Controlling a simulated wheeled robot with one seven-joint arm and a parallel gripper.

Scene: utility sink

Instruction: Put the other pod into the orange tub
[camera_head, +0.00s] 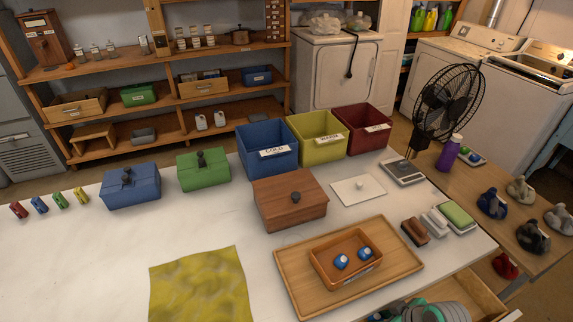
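The orange tub (318,267) stands on a wooden tray (290,280) at the front right of the white table. Two blue pods with pale markings, a left one (341,262) and a right one (365,254), lie inside the tub, a little apart. A grey and teal part that looks like my gripper (398,313) shows at the bottom edge, below the tray and by an open wooden drawer (480,297). It is cut off by the frame, so its fingers and anything in them cannot be made out. It is apart from the tub.
A brown lidded box (290,203) stands behind the tray. Blue (267,148), yellow (318,138) and red (364,129) bins line the back. Brushes (415,231) and a green sponge (456,215) lie right of the tray. A yellow cloth (199,285) lies left; the table's left middle is clear.

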